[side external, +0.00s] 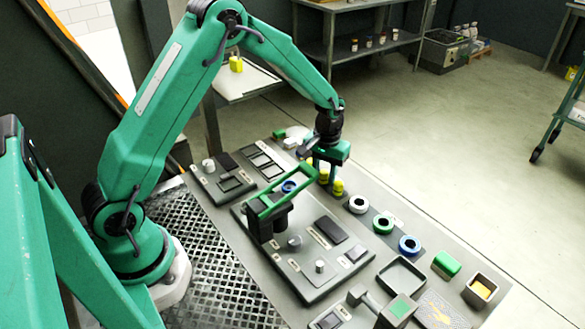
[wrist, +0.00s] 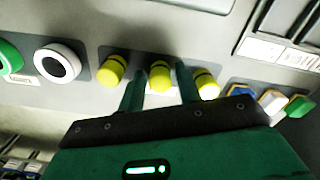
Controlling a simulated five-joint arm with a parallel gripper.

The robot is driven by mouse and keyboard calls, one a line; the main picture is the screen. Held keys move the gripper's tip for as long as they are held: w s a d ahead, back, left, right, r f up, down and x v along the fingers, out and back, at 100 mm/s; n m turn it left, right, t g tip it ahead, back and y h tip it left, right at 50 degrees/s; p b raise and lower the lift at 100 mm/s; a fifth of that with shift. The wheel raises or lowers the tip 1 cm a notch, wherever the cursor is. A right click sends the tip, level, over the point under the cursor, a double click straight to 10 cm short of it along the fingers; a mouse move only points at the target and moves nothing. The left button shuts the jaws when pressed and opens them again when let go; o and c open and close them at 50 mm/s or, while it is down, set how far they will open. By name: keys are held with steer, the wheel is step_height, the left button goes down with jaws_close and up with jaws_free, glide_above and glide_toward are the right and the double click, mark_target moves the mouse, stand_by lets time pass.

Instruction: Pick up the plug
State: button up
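The wrist view shows a left plug (wrist: 112,71), a middle plug (wrist: 160,77) and a right plug (wrist: 205,83). My gripper (wrist: 160,84) is open, with one green finger on each side of the middle plug in this view. Gaps show between fingers and plug; their exact height is unclear. In the side external view my gripper (side external: 328,172) points down at the row, and a yellow plug (side external: 338,187) shows beside its finger. The fingers partly hide the other plugs there.
A white ring (side external: 358,204), a green ring (side external: 384,223) and a blue ring (side external: 409,245) lie along the panel's right edge. A green-handled frame (side external: 285,192) rises left of my gripper. A green block (side external: 446,264) and an open tray (side external: 401,275) stand nearer the camera.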

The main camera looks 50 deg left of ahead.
mark_target(325, 173)
stand_by(0.3)
jaws_close()
steer(key=shift+r, duration=0.15)
steer(key=shift+r, duration=0.55)
steer(key=r, duration=0.3)
steer(key=shift+s+d+r, duration=0.1)
steer(key=shift+d, duration=0.15)
steer(key=s+d+r, duration=0.5)
steer(key=d+r, duration=0.1)
steer(key=d, duration=0.3)
steer(key=shift+s+d+r, duration=0.25)
steer(key=shift+d, duration=0.1)
